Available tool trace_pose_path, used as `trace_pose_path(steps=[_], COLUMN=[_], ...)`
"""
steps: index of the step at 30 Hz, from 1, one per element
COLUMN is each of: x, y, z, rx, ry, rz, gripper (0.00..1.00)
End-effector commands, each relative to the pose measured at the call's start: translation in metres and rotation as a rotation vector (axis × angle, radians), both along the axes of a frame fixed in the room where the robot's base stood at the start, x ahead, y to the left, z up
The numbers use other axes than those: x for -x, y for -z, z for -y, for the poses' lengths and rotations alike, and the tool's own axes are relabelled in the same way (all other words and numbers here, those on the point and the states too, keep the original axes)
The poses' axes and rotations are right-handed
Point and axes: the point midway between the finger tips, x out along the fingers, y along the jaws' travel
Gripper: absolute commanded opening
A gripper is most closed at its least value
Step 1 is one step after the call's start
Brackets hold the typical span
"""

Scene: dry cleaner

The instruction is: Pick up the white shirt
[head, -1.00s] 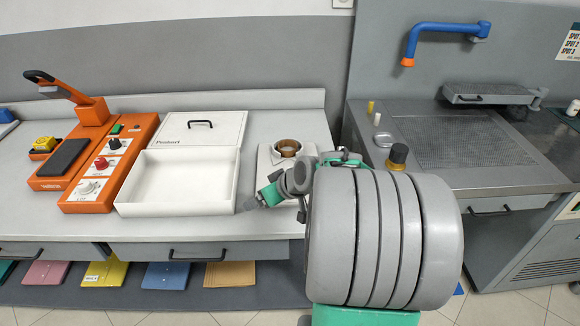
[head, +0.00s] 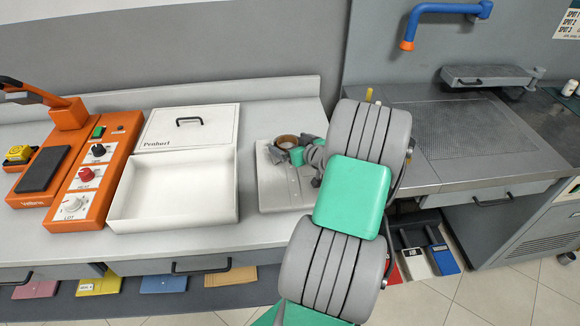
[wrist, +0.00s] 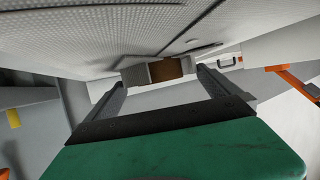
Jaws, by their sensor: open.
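The white shirt (head: 284,190) lies folded on the counter, right of the white box, and looks light grey in the head view. A brown ring-shaped part shows at its far, collar end. My gripper (head: 273,154) is over the far left part of the shirt, close to the collar, partly hidden by its own wrist. In the wrist view, my gripper (wrist: 162,79) has its two fingers wide apart with nothing held between them. A pale textured surface, probably the shirt (wrist: 110,30), fills the top, very close. Whether the fingers touch it, I cannot tell.
The open white box (head: 172,215) with its lid (head: 190,135) behind stands left of the shirt. An orange press (head: 85,190) is farther left. A grey steel worktable (head: 460,150) with a blue spout (head: 430,10) is right. Bare counter lies in front.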

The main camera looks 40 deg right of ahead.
Motion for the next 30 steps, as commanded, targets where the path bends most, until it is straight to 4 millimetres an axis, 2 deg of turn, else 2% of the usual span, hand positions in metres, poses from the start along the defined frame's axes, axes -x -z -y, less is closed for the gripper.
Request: trace_pose_path(steps=[7, 26, 30], x=[-0.0032, -0.0037, -0.0040], y=[0.0013, 0.0012, 0.0005], z=[-0.0005, -0.0013, -0.0011], rx=[0.000, -0.001, 0.001], ry=[-0.001, -0.004, -0.004], rz=[0.000, -0.001, 0.001], gripper=[0.98, 0.47, 0.45])
